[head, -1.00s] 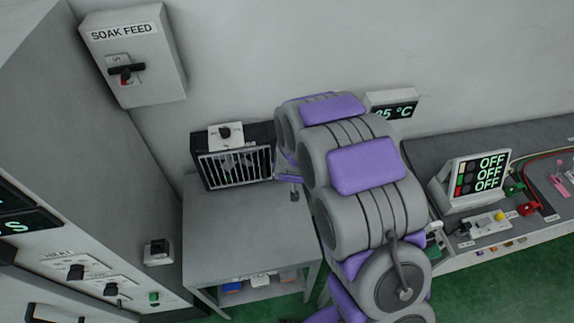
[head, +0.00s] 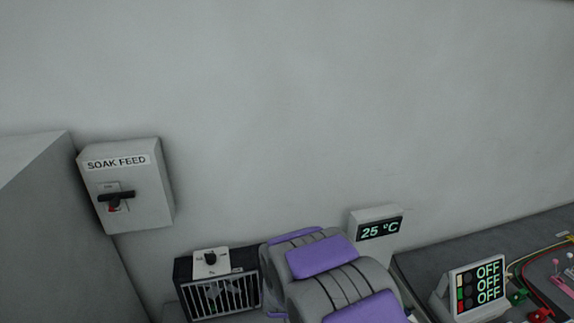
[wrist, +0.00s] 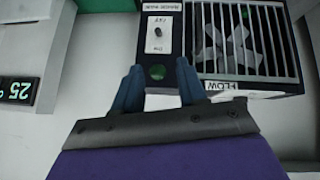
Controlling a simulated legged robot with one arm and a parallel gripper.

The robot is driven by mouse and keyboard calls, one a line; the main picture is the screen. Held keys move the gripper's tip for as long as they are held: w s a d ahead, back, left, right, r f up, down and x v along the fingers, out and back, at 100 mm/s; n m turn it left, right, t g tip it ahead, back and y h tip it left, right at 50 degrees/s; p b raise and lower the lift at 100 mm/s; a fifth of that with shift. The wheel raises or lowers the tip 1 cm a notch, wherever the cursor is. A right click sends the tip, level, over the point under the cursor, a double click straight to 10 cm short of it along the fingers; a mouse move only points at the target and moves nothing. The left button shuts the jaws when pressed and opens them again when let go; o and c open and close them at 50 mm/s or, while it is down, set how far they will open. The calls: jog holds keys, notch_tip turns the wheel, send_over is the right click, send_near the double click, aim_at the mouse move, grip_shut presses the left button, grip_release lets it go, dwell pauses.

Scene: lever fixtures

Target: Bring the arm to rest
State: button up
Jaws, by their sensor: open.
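My gripper (wrist: 158,88) shows in the wrist view with its two blue fingers apart and nothing between them. Beyond the fingers is a black fan unit (wrist: 245,45) with a white grille and a dial plate, seen upside down. In the head view my purple and grey arm rises at the bottom centre, just right of the fan unit (head: 220,288). My gripper is hidden there behind the arm or below the frame.
A grey SOAK FEED box (head: 128,190) with a black handle hangs on the wall at left. A 25 °C display (head: 380,230) is right of my arm. An indicator box (head: 478,287) reading OFF stands on the right bench. The wall above is clear.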

jog(key=s+d+r+m+g+b, duration=0.1)
jog(key=s+d+g+b, duration=0.2)
jog(key=s, duration=1)
jog(key=s+d+r+m+g+b, duration=0.1)
jog(key=s+d+m+g+b, duration=0.1)
jog(key=s+d+b, duration=0.6)
jog(key=s+d+r+m+g+h+b, duration=0.1)
jog(key=s+d+g+b, duration=0.3)
jog(key=s, duration=1.4)
jog(key=d+b, duration=0.1)
jog(key=d, duration=0.2)
jog(key=shift+s+r+m+g, duration=0.3)
jog(key=shift+s+r+m, duration=0.05)
jog(key=shift+m, duration=0.05)
